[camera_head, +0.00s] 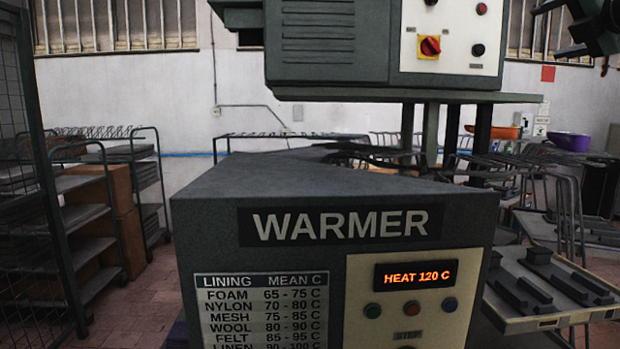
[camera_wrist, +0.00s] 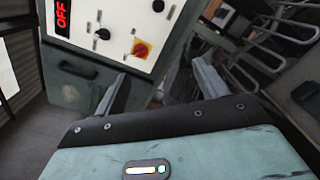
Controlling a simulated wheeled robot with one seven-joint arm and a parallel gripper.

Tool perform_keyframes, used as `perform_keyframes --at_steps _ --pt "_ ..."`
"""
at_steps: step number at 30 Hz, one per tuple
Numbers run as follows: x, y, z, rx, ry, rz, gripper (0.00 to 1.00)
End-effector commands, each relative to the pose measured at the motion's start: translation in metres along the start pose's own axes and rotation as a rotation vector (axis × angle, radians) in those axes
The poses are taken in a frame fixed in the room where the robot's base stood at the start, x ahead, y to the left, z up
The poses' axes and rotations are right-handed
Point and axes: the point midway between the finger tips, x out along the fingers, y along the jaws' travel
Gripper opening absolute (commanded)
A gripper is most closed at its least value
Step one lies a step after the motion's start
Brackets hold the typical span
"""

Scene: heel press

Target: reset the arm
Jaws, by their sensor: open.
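My gripper (camera_wrist: 160,72) shows in the wrist view with its two dark fingers spread apart and nothing between them. Beyond the fingers is a white control panel (camera_wrist: 118,22) with a red OFF display, black knobs and a red-and-yellow rotary switch (camera_wrist: 142,48). In the head view, a dark jointed part at the top right corner (camera_head: 597,28) looks like the end of my arm, raised and partly cut off by the frame. It is apart from the machine's panel (camera_head: 452,35) to its left.
A grey warmer (camera_head: 220,255) fills the front middle; its display (camera_head: 415,275) reads HEAT 120 C. A tray (camera_head: 520,325) with black blocks stands at right, near metal racks (camera_head: 565,190). Shelving with brown boxes (camera_head: 122,205) stands at left. Floor shows between shelving and warmer.

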Motion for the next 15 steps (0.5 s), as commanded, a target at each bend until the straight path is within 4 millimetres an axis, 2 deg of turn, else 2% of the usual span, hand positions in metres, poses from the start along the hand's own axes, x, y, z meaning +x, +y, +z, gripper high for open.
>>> perform_keyframes --at_steps 8,11,15 --pt "0.015 -0.032 -0.033 0.263 -0.011 -0.055 0.73" --pt "0.022 -0.051 -0.053 0.401 -0.018 -0.096 0.73" --pt "0.027 -0.088 -0.092 0.642 -0.039 -0.193 0.73"
